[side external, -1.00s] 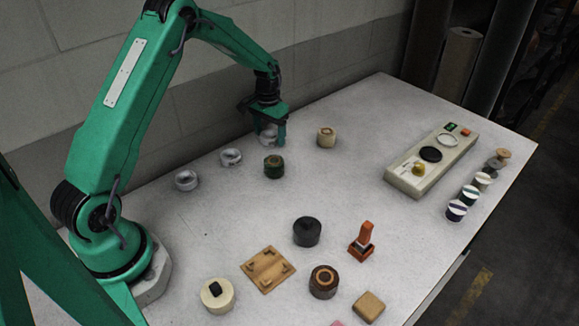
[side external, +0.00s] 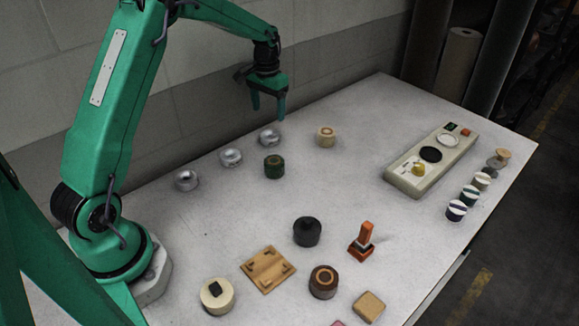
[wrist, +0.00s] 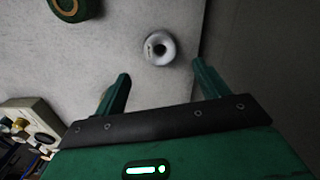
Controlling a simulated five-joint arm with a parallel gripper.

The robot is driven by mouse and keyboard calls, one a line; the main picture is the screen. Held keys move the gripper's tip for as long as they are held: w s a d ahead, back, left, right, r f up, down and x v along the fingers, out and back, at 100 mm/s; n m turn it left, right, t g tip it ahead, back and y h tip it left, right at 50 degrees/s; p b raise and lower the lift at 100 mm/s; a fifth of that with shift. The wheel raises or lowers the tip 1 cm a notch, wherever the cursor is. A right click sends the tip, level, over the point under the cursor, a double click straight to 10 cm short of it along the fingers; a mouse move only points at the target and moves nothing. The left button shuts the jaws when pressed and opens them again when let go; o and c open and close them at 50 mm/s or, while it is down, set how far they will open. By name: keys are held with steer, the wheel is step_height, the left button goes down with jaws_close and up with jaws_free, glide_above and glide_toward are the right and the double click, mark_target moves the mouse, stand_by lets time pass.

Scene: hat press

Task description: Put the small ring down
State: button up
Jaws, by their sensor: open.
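The small ring (side external: 269,137), pale grey and shiny, sits flat on the table at the back, last in a row of three similar rings. In the wrist view the ring (wrist: 159,47) shows a dark centre hole and faint marking on its side. My gripper (side external: 268,111) is above it, fingers pointing down, open and empty. In the wrist view my gripper's fingertips (wrist: 161,70) are wide apart with nothing between them. The ring touches neither finger.
Two similar rings (side external: 231,158) (side external: 186,180) lie to the left. A green round piece (side external: 274,166) is just in front and a cream one (side external: 326,137) to the right. A control box (side external: 430,160) stands further right. The table's middle is mostly clear.

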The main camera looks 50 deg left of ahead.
steer(key=shift+r, duration=1.85)
steer(key=s+d+r+m+t, duration=0.1)
steer(key=s+d+r+t, duration=0.2)
steer(key=s+d+r, duration=0.9)
steer(key=s+d+m+t, duration=0.1)
steer(key=s+d, duration=0.3)
steer(key=s, duration=1.2)
steer(key=shift+d+t, duration=0.25)
steer(key=shift+t, duration=0.55)
